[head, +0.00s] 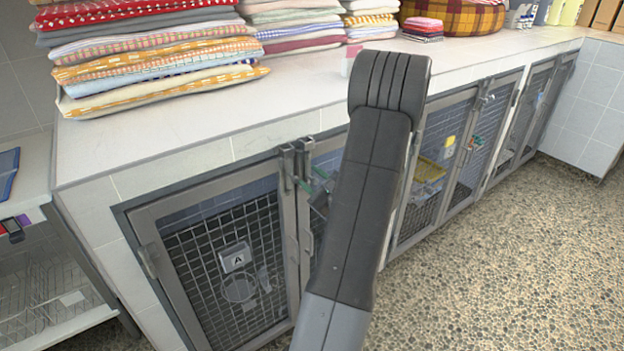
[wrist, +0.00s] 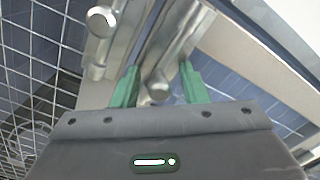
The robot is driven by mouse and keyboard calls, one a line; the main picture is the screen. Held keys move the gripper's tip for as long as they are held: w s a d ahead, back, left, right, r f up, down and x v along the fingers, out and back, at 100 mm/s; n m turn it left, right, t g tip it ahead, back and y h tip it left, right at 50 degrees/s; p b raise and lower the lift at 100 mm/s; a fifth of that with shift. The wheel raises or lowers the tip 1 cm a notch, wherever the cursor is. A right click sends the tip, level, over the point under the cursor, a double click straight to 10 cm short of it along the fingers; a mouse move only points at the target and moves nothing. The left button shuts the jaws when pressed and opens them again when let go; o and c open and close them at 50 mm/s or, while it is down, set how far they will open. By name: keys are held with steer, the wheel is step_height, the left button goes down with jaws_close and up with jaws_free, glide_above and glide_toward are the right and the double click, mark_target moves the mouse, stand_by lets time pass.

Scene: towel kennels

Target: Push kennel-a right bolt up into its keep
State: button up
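Kennel A (head: 222,268) has a grey-framed mesh door with a small "A" plate (head: 235,257). Two metal bolts stand side by side at the top of the door meeting, the left one (head: 288,167) and the right one (head: 304,160). My arm hides much of the right leaf. In the wrist view, my gripper (wrist: 159,84) is open, its green fingers on either side of the right bolt's round knob (wrist: 158,90). I see gaps beside the knob; contact is unclear. The left bolt's knob (wrist: 101,20) lies outside the fingers. The keeps cannot be made out clearly.
The tiled counter (head: 190,115) overhangs the kennels and carries stacks of folded towels (head: 150,50). More kennel doors (head: 470,150) run to the right. A shelf unit (head: 40,285) stands at the left. The pebbled floor (head: 500,260) in front is clear.

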mark_target(308, 165)
jaws_close()
steer(key=shift+w+r+p, duration=0.1)
steer(key=shift+r+p, duration=0.4)
steer(key=shift+r, duration=1.3)
jaws_free()
steer(key=v, duration=1.4)
steer(key=shift+a, duration=0.1)
